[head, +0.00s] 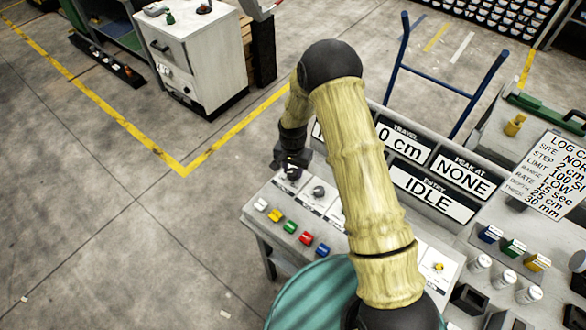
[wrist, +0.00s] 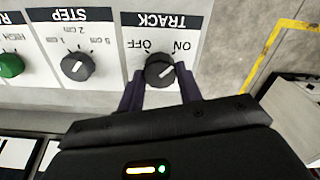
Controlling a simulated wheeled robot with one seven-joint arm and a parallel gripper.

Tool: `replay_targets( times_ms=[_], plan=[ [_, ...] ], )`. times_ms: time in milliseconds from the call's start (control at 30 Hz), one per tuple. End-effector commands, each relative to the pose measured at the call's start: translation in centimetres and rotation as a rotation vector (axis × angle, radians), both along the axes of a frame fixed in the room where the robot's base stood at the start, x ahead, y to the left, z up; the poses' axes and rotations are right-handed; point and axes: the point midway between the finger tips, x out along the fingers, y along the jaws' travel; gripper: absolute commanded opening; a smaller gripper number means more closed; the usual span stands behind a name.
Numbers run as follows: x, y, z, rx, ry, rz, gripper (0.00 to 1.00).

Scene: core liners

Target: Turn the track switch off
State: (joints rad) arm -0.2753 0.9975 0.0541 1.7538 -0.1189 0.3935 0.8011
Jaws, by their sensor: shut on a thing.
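The track switch (wrist: 160,70) is a black round knob on a white panel, under the label TRACK, which reads upside down in the wrist view. Its pale pointer line slants up and right, toward the word ON; OFF is printed to the left. My gripper (wrist: 159,84) has its two dark fingers on either side of the knob and is shut on it. In the head view my gripper (head: 291,162) is over the left end of the console, and it partly covers the track switch.
The STEP knob (wrist: 77,66) and a green knob (wrist: 11,64) sit beside the track switch. Several coloured buttons (head: 290,227) line the console's front. Display signs (head: 405,145) stand behind, partly hidden by my arm. Open floor lies to the left.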

Motion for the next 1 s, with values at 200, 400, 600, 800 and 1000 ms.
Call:
replay_targets(
  times_ms=[200,400,600,800,1000],
  plan=[
    [0.06,0.04,-0.03,0.002,-0.002,0.064,0.12],
    [0.07,0.04,-0.11,0.002,-0.002,0.183,0.12],
    [0.09,0.05,-0.09,0.001,-0.003,0.350,0.12],
    [0.08,0.04,-0.08,0.001,-0.003,0.540,0.12],
    [0.08,0.02,-0.02,0.000,-0.002,0.731,0.12]
  ],
)
